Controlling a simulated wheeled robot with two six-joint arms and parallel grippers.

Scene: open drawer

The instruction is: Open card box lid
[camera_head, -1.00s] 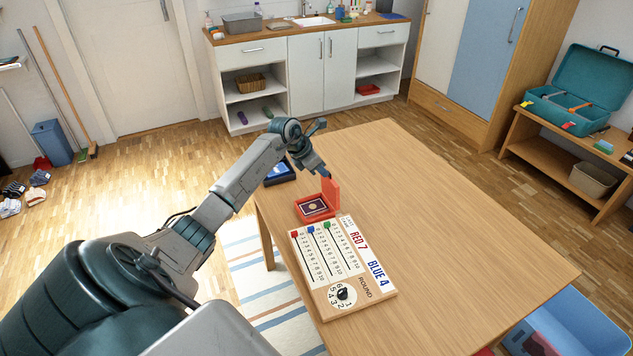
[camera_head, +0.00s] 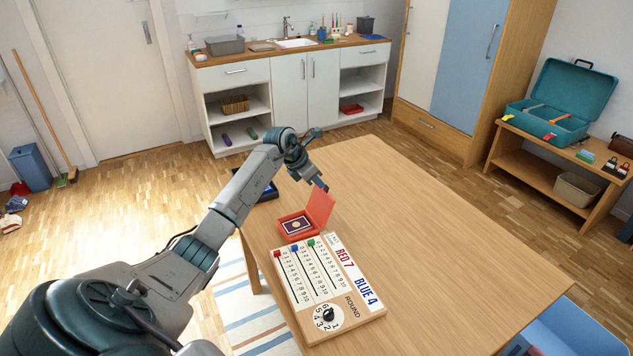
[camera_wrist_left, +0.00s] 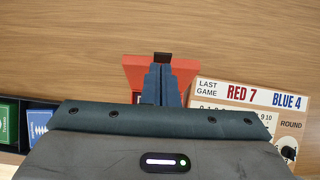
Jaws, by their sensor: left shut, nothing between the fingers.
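The small red card box (camera_head: 297,225) sits on the wooden table at its left edge, with a card showing inside. Its red lid (camera_head: 318,208) is raised and leans back to the right, away from the box. My left gripper (camera_head: 323,187) is shut and empty, with its fingertips at the upper edge of the lid; I cannot tell whether they touch. In the left wrist view the shut fingers (camera_wrist_left: 162,72) stand in front of the red lid (camera_wrist_left: 186,68) and hide its middle. My right gripper is not in view.
A wooden scoreboard (camera_head: 325,285) lies just in front of the card box. A dark tray (camera_head: 264,190) lies behind my left arm, and in the left wrist view it holds green and blue cards (camera_wrist_left: 38,122). The table's right side (camera_head: 450,240) is bare.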

